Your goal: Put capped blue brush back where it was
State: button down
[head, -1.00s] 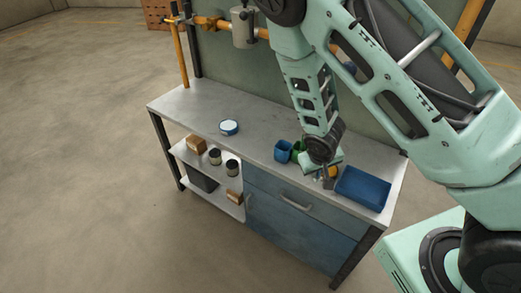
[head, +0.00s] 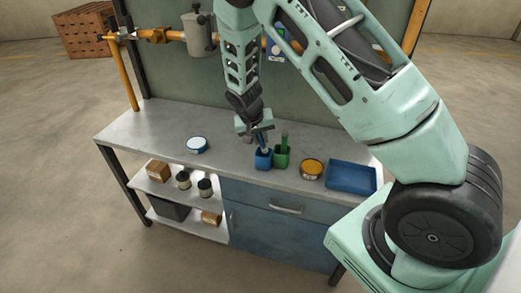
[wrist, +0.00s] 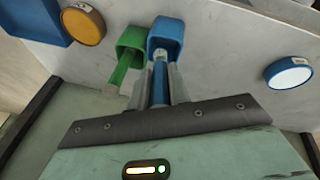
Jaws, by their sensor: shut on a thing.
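My gripper (head: 260,132) is over the worktop, shut on the blue brush (head: 265,142). The brush points down at the blue cup (head: 263,160); its lower end appears to be within the cup's mouth, but how deep I cannot tell. In the wrist view the blue brush (wrist: 159,82) lies between my gripper's fingers (wrist: 158,74), in line with the blue cup (wrist: 166,32). The cap cannot be made out. Right beside the blue cup is a green cup (head: 281,160) with a green brush (head: 285,141) standing in it.
An orange-topped tin (head: 311,168) and a blue tray (head: 352,179) lie to the right on the worktop. A white-and-blue tin (head: 197,145) is to the left, with clear worktop between. A grey cylinder (head: 198,35) hangs from a pipe behind. The shelves below hold jars and boxes.

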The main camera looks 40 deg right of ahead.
notch_tip(320, 180, down, 4)
jog(key=shift+f+p, duration=0.25)
jog(key=shift+p, duration=0.15)
jog(key=shift+f+b, duration=0.45)
jog(key=shift+f, duration=0.2)
jog(key=shift+s, duration=0.1)
